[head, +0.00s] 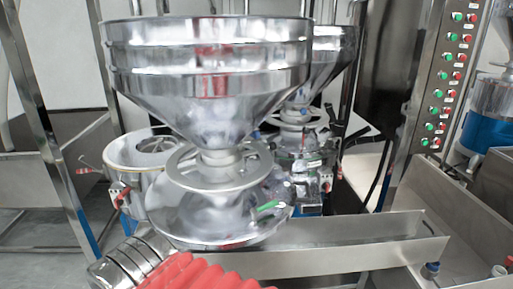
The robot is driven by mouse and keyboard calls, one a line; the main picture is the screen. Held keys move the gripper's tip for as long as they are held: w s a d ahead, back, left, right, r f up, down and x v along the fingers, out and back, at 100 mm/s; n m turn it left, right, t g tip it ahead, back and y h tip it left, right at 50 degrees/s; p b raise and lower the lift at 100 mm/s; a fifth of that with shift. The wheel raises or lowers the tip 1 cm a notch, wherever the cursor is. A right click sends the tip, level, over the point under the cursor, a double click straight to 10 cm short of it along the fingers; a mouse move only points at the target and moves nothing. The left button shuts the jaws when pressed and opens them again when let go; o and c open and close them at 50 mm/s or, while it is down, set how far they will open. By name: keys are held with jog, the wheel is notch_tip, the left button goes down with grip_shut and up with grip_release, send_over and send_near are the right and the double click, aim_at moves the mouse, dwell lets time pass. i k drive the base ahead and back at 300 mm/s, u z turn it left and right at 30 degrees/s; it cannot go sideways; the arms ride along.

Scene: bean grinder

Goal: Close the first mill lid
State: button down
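The nearest mill's shiny lid (235,222) is a wide metal disc. It carries a ring plate (195,180) and a large steel funnel hopper (205,95), which stands roughly upright. The round metal mill bowl (120,158) shows behind and to the left, with its top open and a round inner part (155,147) visible. The lid sits to the right of the bowl opening and hides part of the bowl. A small green-handled part (267,206) shows at the lid's right side. I cannot make out my gripper in the head view.
A red ridged piece (195,275) and rounded metal segments (128,262) fill the bottom edge. A long steel trough (330,235) runs right of the lid. A second mill (305,150) stands behind. A panel of green and red buttons (445,80) rises at right. Steel posts stand left.

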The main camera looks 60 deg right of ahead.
aim_at(213, 79)
jog(key=u, duration=0.2)
jog(key=k, duration=1.5)
jog(key=z, duration=0.8)
jog(key=i, duration=1.05)
jog(key=z, duration=0.05)
